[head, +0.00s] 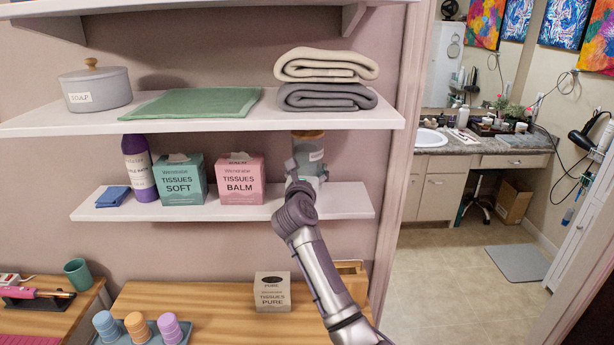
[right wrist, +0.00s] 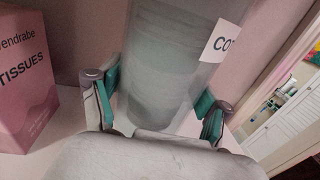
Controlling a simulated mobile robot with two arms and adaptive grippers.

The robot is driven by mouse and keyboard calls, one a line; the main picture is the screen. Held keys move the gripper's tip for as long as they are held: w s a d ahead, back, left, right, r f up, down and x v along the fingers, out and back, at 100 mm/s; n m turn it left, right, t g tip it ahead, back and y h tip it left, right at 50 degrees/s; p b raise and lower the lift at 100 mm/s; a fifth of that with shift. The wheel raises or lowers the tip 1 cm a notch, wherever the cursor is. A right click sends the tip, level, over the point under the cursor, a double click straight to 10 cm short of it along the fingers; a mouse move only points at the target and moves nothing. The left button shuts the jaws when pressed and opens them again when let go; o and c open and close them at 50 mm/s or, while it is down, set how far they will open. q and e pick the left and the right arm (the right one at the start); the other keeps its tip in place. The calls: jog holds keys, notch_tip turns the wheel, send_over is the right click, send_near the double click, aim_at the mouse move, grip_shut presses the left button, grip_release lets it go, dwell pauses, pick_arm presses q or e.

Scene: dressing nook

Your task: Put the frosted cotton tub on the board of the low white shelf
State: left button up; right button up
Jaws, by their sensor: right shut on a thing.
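The frosted cotton tub (head: 309,147) is at the right part of the low white shelf (head: 345,203), just under the upper shelf. Its lid looks tan, and a white label starting "CO" shows on its clear side in the right wrist view (right wrist: 165,60). My right gripper (head: 304,178) is shut on the tub, with teal pads at both sides of it in the right wrist view (right wrist: 160,108). The gripper hides the tub's base in the head view, so I cannot tell whether it touches the board. My left gripper is not in view.
The pink tissue box (head: 241,179) stands left of the tub, beside a teal tissue box (head: 181,180), a purple bottle (head: 138,167) and a blue cloth (head: 113,196). The upper shelf (head: 230,122) hangs close above. Bare board shows right of the gripper.

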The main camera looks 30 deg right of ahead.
notch_tip(320, 180, down, 3)
jog(key=shift+r+p, duration=0.1)
jog(key=shift+p, duration=0.25)
jog(key=shift+a+f, duration=0.1)
jog(key=shift+f, duration=0.15)
jog(key=shift+f, duration=0.15)
jog(key=o, duration=1.2)
